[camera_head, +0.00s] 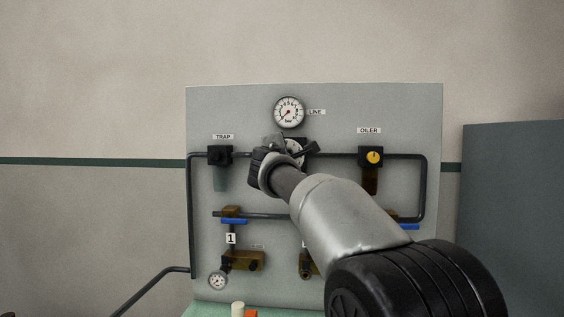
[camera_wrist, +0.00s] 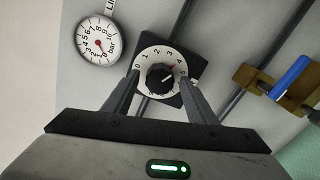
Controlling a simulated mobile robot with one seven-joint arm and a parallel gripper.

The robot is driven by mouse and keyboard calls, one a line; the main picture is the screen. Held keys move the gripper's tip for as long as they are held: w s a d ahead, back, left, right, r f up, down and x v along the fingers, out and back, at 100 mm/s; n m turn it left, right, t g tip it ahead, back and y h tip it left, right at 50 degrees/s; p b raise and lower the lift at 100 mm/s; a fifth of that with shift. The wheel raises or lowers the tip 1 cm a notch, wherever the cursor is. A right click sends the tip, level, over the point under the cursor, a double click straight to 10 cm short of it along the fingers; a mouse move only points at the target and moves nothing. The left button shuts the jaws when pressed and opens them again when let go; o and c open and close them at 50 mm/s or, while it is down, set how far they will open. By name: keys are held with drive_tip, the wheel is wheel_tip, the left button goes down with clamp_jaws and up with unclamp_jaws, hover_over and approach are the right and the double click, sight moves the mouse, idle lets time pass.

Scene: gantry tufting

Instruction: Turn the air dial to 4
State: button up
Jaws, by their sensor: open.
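The air dial (camera_wrist: 147,62) is a white numbered disc with a black knob (camera_wrist: 160,80) in its middle, on a black block. A small red mark on the knob's upper right points roughly toward the 4; the exact setting is hard to read. My gripper (camera_wrist: 159,79) is open, with one finger on each side of the knob; I cannot tell whether they touch it. In the head view the dial (camera_head: 295,146) shows only partly behind my gripper (camera_head: 299,149).
The LINE gauge (camera_head: 289,112) is above the dial, with its red needle low. The TRAP unit (camera_head: 220,155) is on the left and the OILER (camera_head: 371,157) on the right. Dark pipes (camera_head: 424,190) and a blue-handled valve (camera_head: 233,221) are on the grey panel (camera_head: 400,110).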

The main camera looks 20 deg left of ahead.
drive_tip(key=b+v, duration=0.5)
drive_tip(key=v, duration=1.2)
drive_tip(key=shift+a, duration=0.1)
